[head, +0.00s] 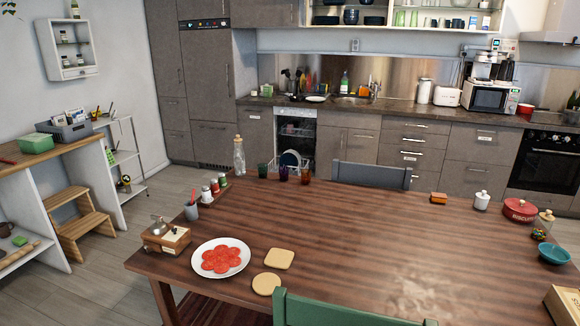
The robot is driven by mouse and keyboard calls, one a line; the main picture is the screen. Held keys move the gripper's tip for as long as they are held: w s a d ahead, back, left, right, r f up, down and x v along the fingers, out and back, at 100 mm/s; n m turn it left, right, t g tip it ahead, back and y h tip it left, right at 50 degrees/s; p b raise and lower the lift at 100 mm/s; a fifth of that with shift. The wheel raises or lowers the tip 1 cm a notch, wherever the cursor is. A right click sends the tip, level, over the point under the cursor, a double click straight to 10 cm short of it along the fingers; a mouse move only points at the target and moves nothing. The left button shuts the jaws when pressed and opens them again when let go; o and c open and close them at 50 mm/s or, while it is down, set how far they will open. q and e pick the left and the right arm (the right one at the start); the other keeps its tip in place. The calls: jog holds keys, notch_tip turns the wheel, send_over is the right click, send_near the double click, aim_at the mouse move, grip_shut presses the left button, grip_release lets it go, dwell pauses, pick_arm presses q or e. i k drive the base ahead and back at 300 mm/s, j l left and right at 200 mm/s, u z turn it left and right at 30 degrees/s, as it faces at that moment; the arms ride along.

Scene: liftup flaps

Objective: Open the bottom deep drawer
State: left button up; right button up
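A run of grey-brown kitchen base cabinets stands along the back wall. One drawer stack left of the oven has a labelled upper drawer (484,138) and a deeper lower front (474,176); both look shut. To its left is another stack, with an upper drawer (417,126) and a lower front (405,160) with bar handles; its drawers look shut, and the table and a chair hide part of its base. I cannot tell which of these is the bottom deep drawer meant. Neither of my grippers shows in the head view.
A large wooden table (350,240) fills the foreground, between me and the cabinets. A green chair (335,312) stands at its near side and a grey chair (372,176) at its far side. The dishwasher (295,130) is open.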

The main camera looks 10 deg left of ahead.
aim_at(458, 179)
jog(key=i+j+u, duration=0.2)
jog(key=j+u, duration=0.3)
jog(key=i+j+u, duration=0.3)
jog(key=j+u, duration=0.15)
jog(key=j, duration=0.2)
jog(key=i+j+u, duration=0.35)
jog(key=u, duration=0.15)
jog(key=i+j+u, duration=0.5)
jog(key=i+u, duration=0.45)
jog(key=i+z, duration=0.3)
jog(key=i, duration=0.35)
jog(key=i+j+z, duration=0.3)
jog(key=i, duration=0.3)
jog(key=i+l+z, duration=0.2)
jog(key=z, duration=0.2)
jog(key=i+z, duration=1.15)
jog(key=z, duration=0.15)
jog(key=i+z, duration=0.25)
jog(key=i, duration=0.45)
jog(key=i+z, duration=0.2)
jog(key=i, duration=0.5)
jog(key=i+j+z, duration=0.25)
jog(key=i, duration=0.4)
jog(key=i+l, duration=0.2)
jog(key=i, duration=0.35)
jog(key=z, duration=1.35)
